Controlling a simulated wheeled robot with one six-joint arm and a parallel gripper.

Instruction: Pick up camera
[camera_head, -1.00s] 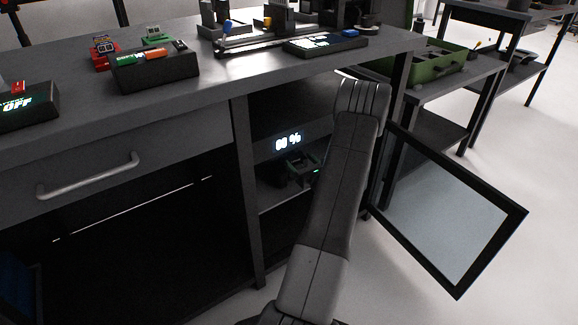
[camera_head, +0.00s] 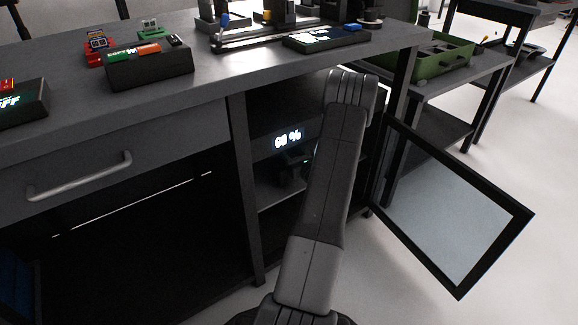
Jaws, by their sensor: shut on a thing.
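I cannot make out a camera in this view. My gripper is not in view; my own arm rises through the middle of the picture and hides part of the open cabinet compartment. The device is partly hidden by my arm and too dark to identify.
The cabinet's glass door (camera_head: 455,215) stands open to the right. The worktop (camera_head: 215,85) bears a dark box (camera_head: 150,69) with coloured items and a flat lit panel (camera_head: 326,39). A green case (camera_head: 440,55) sits on the right-hand table. A closed drawer (camera_head: 120,150) is at left.

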